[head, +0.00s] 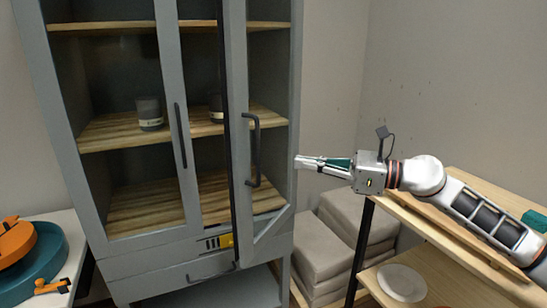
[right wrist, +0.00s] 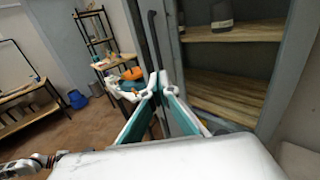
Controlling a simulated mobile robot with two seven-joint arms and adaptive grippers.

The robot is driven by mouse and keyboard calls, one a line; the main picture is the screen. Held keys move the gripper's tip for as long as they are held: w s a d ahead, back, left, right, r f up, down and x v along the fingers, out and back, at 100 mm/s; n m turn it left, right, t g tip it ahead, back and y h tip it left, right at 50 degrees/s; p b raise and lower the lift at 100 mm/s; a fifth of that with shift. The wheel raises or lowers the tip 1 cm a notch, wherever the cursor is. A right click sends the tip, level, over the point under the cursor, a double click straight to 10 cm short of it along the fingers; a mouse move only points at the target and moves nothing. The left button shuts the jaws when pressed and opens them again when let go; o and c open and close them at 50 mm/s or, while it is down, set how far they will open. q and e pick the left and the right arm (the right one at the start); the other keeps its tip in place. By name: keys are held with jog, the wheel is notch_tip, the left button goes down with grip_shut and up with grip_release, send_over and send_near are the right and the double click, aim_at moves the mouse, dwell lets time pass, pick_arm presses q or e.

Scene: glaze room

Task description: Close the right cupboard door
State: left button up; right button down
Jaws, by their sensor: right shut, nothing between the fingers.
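The grey cupboard (head: 138,248) has two glazed doors. Its left door (head: 172,90) is flush with the front, with a dark upright handle. Its right door (head: 236,120) stands partly open, swung out towards me from its right side, and its dark handle (head: 256,150) faces right. My right gripper (head: 298,162) is shut and empty, to the right of the handle, by the cupboard's right edge in the picture. In the right wrist view its fingertips (right wrist: 156,82) show in front of the right door (right wrist: 168,45); contact cannot be told.
Wooden shelves inside hold dark jars (head: 149,113). A wooden rack (head: 450,270) with a white plate (head: 402,282) stands at the right below my right arm. Grey stacked sacks (head: 335,245) lie beside the cupboard. A table with orange and teal items (head: 45,262) is at the left.

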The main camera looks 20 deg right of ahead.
pick_arm(q)
jog(key=shift+s+d+r+p, duration=0.2)
jog(key=shift+s+r+p, duration=0.2)
jog(key=shift+p, duration=0.5)
pick_arm(e)
jog(key=x, duration=0.8)
pick_arm(q)
jog(key=shift+w+r, duration=0.15)
jog(key=shift+w, duration=0.1)
pick_arm(e)
jog(key=shift+a, duration=0.1)
